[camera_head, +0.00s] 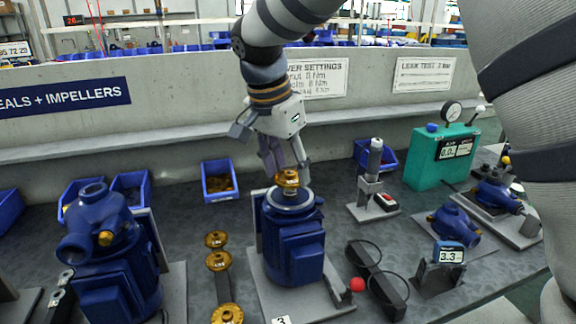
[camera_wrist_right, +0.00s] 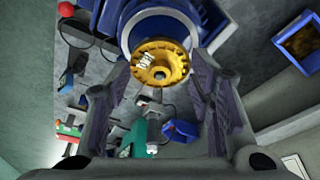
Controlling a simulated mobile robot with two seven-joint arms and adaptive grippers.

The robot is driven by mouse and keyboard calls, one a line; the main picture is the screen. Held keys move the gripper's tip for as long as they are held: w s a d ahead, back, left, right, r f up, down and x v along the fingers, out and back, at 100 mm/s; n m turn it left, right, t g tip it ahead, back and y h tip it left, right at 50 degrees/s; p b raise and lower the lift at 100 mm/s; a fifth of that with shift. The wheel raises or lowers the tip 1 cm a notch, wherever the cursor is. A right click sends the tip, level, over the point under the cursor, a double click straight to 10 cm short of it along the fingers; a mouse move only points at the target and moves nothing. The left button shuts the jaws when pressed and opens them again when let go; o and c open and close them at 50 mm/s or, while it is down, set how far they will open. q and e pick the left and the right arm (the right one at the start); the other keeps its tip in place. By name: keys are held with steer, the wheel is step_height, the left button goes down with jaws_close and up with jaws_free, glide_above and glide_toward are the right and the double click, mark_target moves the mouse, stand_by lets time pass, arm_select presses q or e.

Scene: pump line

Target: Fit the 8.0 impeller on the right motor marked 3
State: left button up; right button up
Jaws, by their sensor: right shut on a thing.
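The right motor (camera_head: 297,240) is blue and stands upright on a grey plate marked 3 at its front edge. My right gripper (camera_head: 287,172) points down over it and is shut on a brass impeller (camera_head: 287,181). The impeller is right above the motor's round top face; whether it touches or sits on the shaft is unclear. In the right wrist view the impeller (camera_wrist_right: 160,64) lies between the fingers (camera_wrist_right: 160,84), in front of the blue motor rim (camera_wrist_right: 127,14). Its size marking is not readable. My left gripper is not in view.
Several brass impellers (camera_head: 218,261) stand in a row left of the motor. A blue pump (camera_head: 105,250) is further left. Blue bins (camera_head: 219,181) line the back wall.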

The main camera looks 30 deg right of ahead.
steer(key=shift+f, duration=0.25)
stand_by(0.4)
steer(key=o, duration=1.2)
steer(key=shift+o, duration=0.4)
steer(key=o, duration=0.5)
steer(key=shift+o, duration=0.6)
steer(key=shift+r, duration=4.5)
